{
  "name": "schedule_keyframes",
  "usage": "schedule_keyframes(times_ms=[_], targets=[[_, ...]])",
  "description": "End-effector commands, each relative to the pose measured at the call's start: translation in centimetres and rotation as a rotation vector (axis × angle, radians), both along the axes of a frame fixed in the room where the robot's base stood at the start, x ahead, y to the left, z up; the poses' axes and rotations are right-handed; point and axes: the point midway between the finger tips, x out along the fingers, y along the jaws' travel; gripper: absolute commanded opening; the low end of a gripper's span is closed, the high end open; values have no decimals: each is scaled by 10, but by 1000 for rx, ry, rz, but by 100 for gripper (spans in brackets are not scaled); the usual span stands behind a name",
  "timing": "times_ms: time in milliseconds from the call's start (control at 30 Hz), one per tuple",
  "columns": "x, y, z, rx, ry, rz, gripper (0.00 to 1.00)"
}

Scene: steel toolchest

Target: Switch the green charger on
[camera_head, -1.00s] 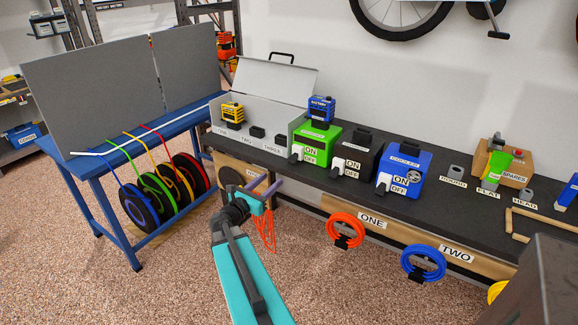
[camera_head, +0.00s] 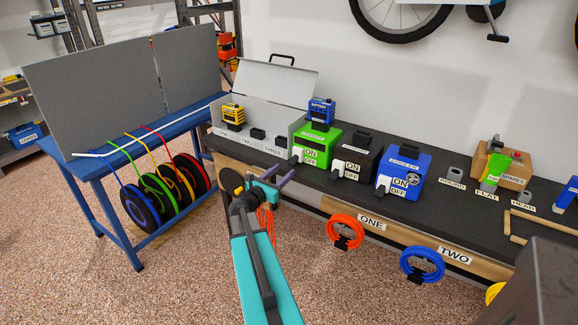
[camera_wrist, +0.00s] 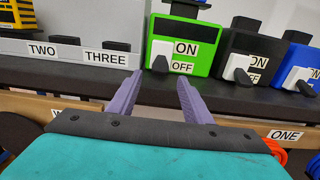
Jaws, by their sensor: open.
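The green charger (camera_head: 315,149) stands on the dark bench top with a blue battery (camera_head: 321,110) seated on it. Its white switch (camera_head: 297,155) is at the lower left of its front, beside ON and OFF labels. In the wrist view the green charger (camera_wrist: 191,37) is ahead, and its switch (camera_wrist: 161,53) with a dark lever points down beside OFF. My gripper (camera_head: 281,177) is open and empty, in front of the bench edge and short of the charger. In the wrist view its two purple fingers (camera_wrist: 156,88) are apart, below the switch and not touching it.
A black charger (camera_head: 357,154) and a blue charger (camera_head: 403,170) with similar switches stand to the right. A grey metal box (camera_head: 262,127) with a yellow battery stands to the left. Orange (camera_head: 345,231) and blue (camera_head: 422,264) cable coils hang on the bench front.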

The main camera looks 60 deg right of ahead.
Motion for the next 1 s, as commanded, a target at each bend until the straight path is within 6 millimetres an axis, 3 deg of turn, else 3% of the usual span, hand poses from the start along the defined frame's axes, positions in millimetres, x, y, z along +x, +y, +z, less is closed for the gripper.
schedule_keyframes(times_ms=[400,900,1000], targets=[[0,-45,0,0,1,-2,45],[-1,-53,0,0,1,-1,45],[-1,-53,0,0,1,-1,28]])
